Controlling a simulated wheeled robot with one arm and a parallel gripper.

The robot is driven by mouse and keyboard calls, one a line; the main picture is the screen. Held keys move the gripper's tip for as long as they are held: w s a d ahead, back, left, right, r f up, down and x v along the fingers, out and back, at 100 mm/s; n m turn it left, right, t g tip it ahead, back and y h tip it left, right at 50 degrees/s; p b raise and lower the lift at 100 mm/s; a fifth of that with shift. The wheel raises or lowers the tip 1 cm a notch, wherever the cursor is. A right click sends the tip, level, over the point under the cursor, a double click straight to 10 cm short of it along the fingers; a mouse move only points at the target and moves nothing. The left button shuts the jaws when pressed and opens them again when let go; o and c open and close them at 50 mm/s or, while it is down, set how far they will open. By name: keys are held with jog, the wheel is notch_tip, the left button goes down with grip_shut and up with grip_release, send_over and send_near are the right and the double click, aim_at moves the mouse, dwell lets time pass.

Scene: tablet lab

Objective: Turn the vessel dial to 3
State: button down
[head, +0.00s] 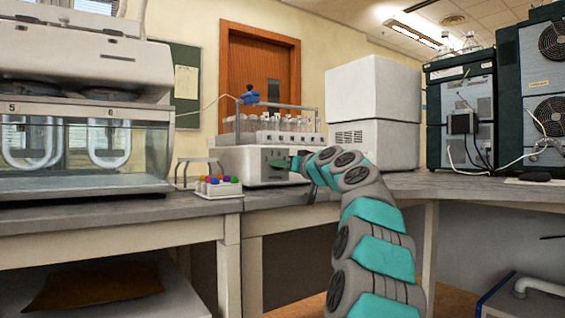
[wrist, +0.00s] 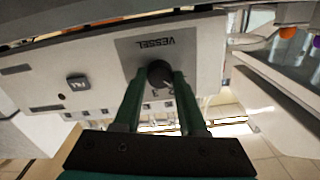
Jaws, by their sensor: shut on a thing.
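The vessel dial (wrist: 159,72) is a small dark round knob on a grey panel marked VESSEL, upside down in the wrist view. The panel is on the front of a white bench machine (head: 240,163) with glass vessels on top. My gripper (wrist: 158,80) has its two green fingers on either side of the knob and is shut on it. In the head view my gripper (head: 287,163) reaches the machine's front from the right, and the dial is hidden there.
A rack of coloured caps (head: 216,187) stands on the bench, left of the machine. A water bath (head: 80,150) is further left and a white box unit (head: 373,110) is behind my arm. A dark square switch (wrist: 78,83) sits on the same front panel.

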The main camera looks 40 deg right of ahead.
jog(key=m+p, duration=0.1)
jog(key=m, duration=0.1)
jog(key=m+p, duration=0.1)
jog(key=p, duration=0.1)
jog(key=shift+a+r+m, duration=0.1)
jog(key=shift+r+m, duration=0.25)
jog(key=shift+m, duration=0.05)
jog(key=m+p, duration=0.3)
jog(key=shift+m+p, duration=0.3)
jog(key=shift+p, duration=0.1)
jog(key=m+p, duration=0.3)
jog(key=shift+f, duration=0.1)
jog(key=shift+f+m+p, duration=0.1)
jog(key=shift+m+p, duration=1.2)
jog(key=shift+p, duration=0.05)
jog(key=shift+f, duration=0.1)
jog(key=shift+c, duration=2.3)
grip_release()
jog(key=shift+s, duration=0.15)
